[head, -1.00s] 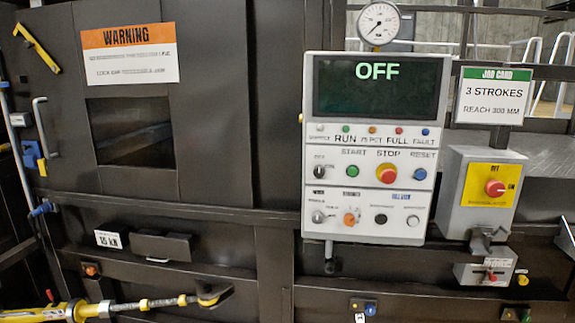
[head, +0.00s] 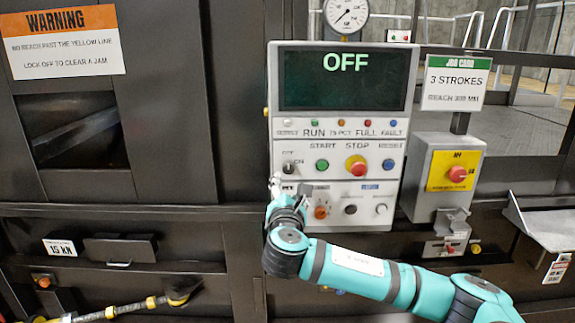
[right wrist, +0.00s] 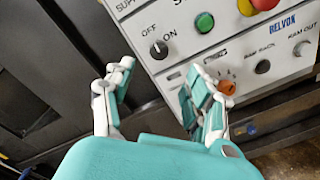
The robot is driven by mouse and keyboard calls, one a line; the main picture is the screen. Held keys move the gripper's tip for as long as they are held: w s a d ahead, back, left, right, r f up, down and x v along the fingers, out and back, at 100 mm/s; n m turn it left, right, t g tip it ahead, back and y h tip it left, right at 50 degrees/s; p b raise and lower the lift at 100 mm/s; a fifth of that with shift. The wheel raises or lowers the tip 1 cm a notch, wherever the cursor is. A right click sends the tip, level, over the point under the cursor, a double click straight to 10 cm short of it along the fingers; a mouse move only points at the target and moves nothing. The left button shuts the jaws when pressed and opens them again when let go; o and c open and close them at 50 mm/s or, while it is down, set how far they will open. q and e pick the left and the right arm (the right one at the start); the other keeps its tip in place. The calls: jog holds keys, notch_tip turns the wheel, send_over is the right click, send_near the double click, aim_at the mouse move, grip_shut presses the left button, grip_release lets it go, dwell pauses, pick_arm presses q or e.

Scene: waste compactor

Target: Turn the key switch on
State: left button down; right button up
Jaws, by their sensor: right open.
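The key switch (head: 288,169) is a small dark round knob by OFF and ON labels, on the left of the grey control panel (head: 400,90). It also shows in the right wrist view (right wrist: 159,50), beyond the gap between my fingers; I cannot tell its exact angle. The panel's dark screen (head: 345,82) reads OFF. My right gripper (head: 276,185) is at the panel's left edge, just below and left of the switch. In the right wrist view the gripper (right wrist: 153,80) is open and empty, its fingers wide apart. My left gripper is not in view.
A green START button (head: 322,165) and a red STOP button (head: 357,166) are right of the switch. An orange knob (head: 321,212) is close to my right finger. A metal shelf (head: 545,222) juts out at right.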

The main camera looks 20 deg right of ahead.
aim_at(288, 170)
jog(key=p+x, duration=0.3)
jog(key=x, duration=0.6)
jog(key=shift+w, duration=0.5)
